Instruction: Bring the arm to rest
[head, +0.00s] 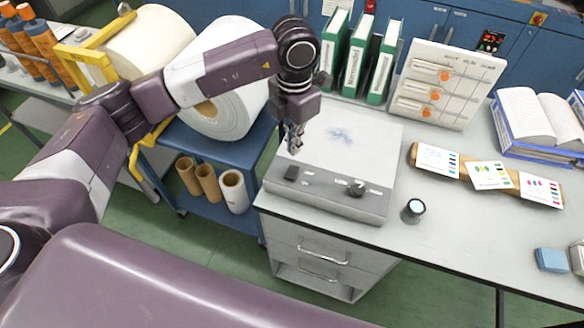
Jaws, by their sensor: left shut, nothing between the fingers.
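My left arm comes in from the left and bends over the cart with the large paper rolls. Its gripper (293,147) points down above the left side of the grey control box (330,202) with a pale top plate. The fingers are shut and hold nothing. I cannot tell how high they are above the box. My right gripper is not in the head view.
A dark knob-like cylinder (413,210), a strip with cards (452,166) and an open binder (540,121) are on the bench. A white roll (243,110) lies beside my arm.

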